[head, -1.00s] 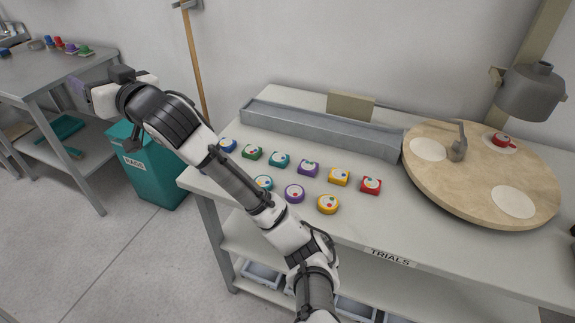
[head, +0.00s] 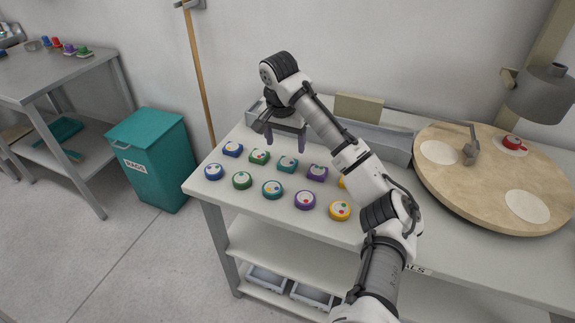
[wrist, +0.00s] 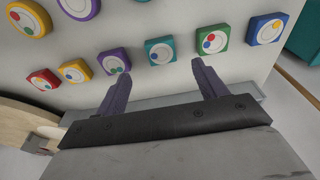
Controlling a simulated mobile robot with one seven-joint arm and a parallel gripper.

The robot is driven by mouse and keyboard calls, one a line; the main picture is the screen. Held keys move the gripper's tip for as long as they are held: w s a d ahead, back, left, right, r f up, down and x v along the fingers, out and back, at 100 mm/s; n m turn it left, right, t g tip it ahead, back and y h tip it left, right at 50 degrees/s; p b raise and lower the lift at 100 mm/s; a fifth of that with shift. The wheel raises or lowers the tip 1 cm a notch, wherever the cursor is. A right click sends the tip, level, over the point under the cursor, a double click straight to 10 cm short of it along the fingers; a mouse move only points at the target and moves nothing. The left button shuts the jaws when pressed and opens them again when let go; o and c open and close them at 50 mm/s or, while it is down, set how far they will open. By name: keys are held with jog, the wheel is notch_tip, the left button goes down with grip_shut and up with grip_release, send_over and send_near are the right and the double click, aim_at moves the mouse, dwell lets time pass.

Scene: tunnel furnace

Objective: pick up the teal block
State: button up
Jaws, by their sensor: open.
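A square teal block (head: 287,164) with a white face and coloured dots lies in the back row on the table. In the wrist view the teal block (wrist: 160,50) shows just past the fingertips, centred between them. A round teal piece (head: 272,189) lies in front of it, and its edge is cut off at the top of the wrist view. My gripper (head: 286,139) is open and empty, above and behind the teal block, with purple fingers pointing down. In the wrist view my gripper (wrist: 161,68) has its fingers wide apart, with nothing between them.
A green block (head: 259,156) and a purple block (head: 317,173) flank the teal block, with small gaps. A grey trough (head: 384,143) runs behind the row. A round wooden turntable (head: 450,188) stands at right. A teal bin (head: 152,165) stands on the floor at left.

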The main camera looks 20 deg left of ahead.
aim_at(287, 162)
jog(key=f, duration=0.2)
jog(key=w+f+p, duration=0.1)
jog(key=f, duration=0.2)
jog(key=f+p, duration=0.1)
jog(key=f, duration=0.2)
jog(key=shift+w, duration=0.3)
jog(key=c, duration=1.1)
